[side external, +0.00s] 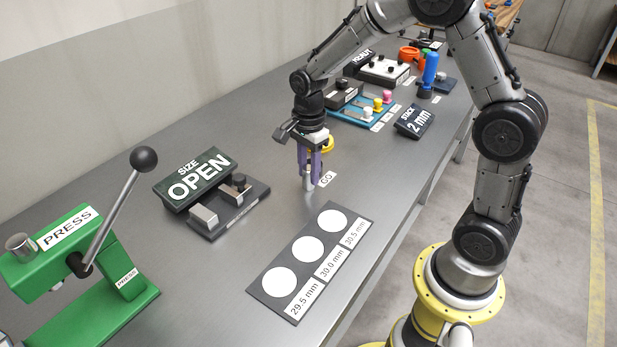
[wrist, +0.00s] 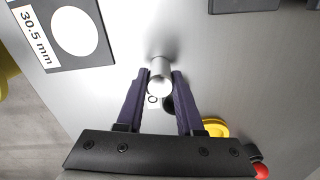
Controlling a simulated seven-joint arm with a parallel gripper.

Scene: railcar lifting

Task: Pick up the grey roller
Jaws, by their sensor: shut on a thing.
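The grey roller (wrist: 160,75) is a small light-grey metal cylinder between my gripper's fingertips (wrist: 161,82) in the wrist view. My gripper's two purple fingers are shut on it, one on each side. In the side view my gripper (side external: 310,168) points down at the bench, and the lower end of the roller (side external: 309,181) shows below the fingers. It is upright and at or just above the bench surface; I cannot tell whether it touches. The fingers hide part of it.
A white GO label (side external: 327,179) and a yellow round part (side external: 328,145) are close by. A dark card with three white circles (side external: 308,249) lies in front. The OPEN sign and gauge (side external: 200,180) stand left, the green press (side external: 85,270) further left. Trays and blocks (side external: 362,108) stand behind.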

